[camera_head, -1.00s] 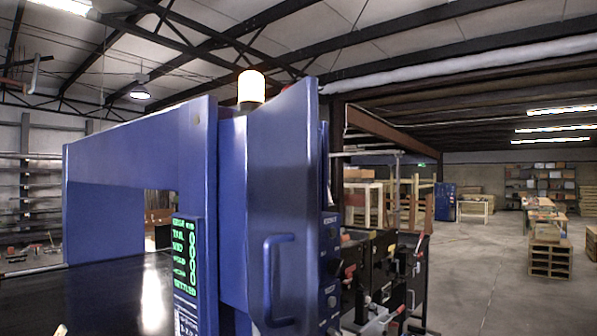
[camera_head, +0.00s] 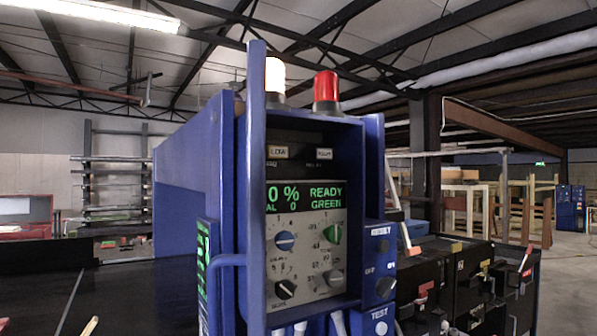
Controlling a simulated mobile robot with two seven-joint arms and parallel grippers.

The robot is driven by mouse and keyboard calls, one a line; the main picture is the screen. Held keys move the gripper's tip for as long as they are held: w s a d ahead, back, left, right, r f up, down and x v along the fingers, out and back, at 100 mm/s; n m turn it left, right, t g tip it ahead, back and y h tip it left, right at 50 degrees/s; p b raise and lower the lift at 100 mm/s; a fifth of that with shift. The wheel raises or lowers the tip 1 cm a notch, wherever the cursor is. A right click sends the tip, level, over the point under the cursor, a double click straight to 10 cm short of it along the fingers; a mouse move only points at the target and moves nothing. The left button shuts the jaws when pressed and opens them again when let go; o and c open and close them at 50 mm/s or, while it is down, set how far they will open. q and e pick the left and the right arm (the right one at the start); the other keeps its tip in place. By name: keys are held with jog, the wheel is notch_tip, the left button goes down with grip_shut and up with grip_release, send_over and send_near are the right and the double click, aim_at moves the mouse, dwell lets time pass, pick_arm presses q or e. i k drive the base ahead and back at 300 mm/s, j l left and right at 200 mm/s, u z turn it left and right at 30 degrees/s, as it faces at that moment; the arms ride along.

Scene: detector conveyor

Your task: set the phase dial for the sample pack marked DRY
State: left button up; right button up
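The blue detector cabinet (camera_head: 192,165) stands in front of me, its control recess open towards me. A lit screen (camera_head: 307,197) reads "0 %" and "READY GREEN". A black switch knob (camera_head: 385,287) sits on the side box, near "OFF". No sample pack marked DRY can be made out. Neither gripper is recognisable in view.
A blue door (camera_head: 255,180) stands edge-on at the recess's left, its handle (camera_head: 225,262) sticking out left. A white lamp (camera_head: 275,76) and a red lamp (camera_head: 326,88) stand on top. Black cases (camera_head: 470,270) crowd the right. A dark conveyor surface (camera_head: 135,295) lies left.

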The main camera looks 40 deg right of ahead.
aim_at(333, 278)
jog(key=l+u, duration=0.1)
jog(key=l, duration=1)
jog(key=i+l, duration=0.1)
jog(key=l, duration=0.25)
jog(key=i+l, duration=0.15)
jog(key=l, duration=0.2)
jog(key=k+z, duration=0.25)
jog(key=k+l+z, duration=0.25)
jog(key=k, duration=0.15)
jog(key=j+z, duration=0.15)
jog(key=z, duration=0.2)
jog(key=j+z, duration=0.15)
jog(key=z, duration=0.25)
jog(key=j+z, duration=0.2)
jog(key=z, duration=0.15)
jog(key=j, duration=0.55)
jog(key=i+j, duration=0.1)
jog(key=j, duration=0.45)
